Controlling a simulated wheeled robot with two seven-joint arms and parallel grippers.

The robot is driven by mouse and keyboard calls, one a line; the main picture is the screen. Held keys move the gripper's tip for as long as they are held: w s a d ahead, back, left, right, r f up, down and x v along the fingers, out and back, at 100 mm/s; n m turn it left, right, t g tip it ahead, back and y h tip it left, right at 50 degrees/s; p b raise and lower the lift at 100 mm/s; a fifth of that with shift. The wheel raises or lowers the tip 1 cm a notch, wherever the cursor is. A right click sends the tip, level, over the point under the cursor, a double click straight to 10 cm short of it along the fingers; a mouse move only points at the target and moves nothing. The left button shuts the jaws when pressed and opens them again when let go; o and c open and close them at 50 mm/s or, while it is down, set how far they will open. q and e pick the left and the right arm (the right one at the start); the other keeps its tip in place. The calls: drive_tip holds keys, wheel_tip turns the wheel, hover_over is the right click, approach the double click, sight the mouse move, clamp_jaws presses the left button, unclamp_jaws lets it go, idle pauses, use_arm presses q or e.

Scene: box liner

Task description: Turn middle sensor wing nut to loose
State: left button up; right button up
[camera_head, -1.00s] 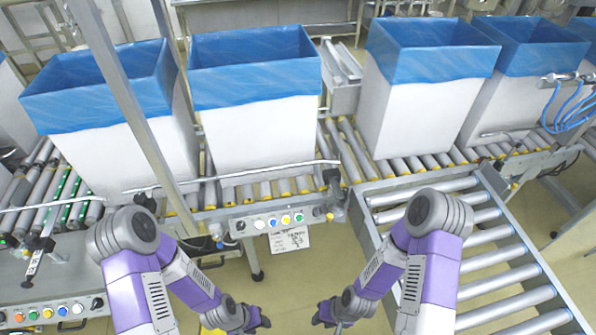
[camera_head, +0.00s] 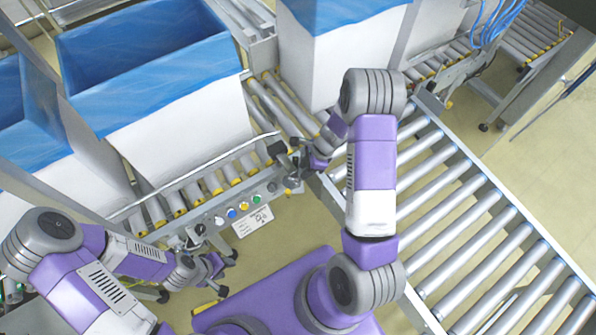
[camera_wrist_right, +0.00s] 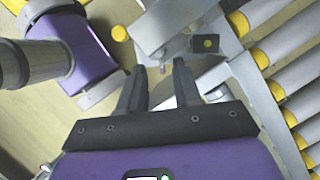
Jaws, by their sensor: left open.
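The black middle sensor (camera_head: 277,148) sits at the corner end of the box conveyor. In the right wrist view, a black block with a yellow face (camera_wrist_right: 206,43) is on a grey metal bracket (camera_wrist_right: 165,25) just beyond my fingers. A small pin-like part (camera_wrist_right: 162,68) shows between the fingertips; I cannot tell whether it is the wing nut. My right gripper (camera_wrist_right: 158,65) is open, its fingers apart and close to the bracket. In the head view, my right gripper (camera_head: 296,180) is beside the sensor. My left gripper (camera_head: 217,270) is open and empty, low over the floor.
A button panel (camera_head: 240,207) with a paper label (camera_head: 252,222) is on the conveyor's front. A blue-lined white box (camera_head: 185,130) stands on the rollers behind. A roller conveyor (camera_head: 470,235) lies to the right. Open floor (camera_head: 285,225) lies in front of the panel.

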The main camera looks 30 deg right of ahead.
sight(297, 180)
drive_tip(key=b+x, duration=0.1)
drive_tip(key=x, duration=0.4)
drive_tip(key=shift+c, duration=0.2)
clamp_jaws()
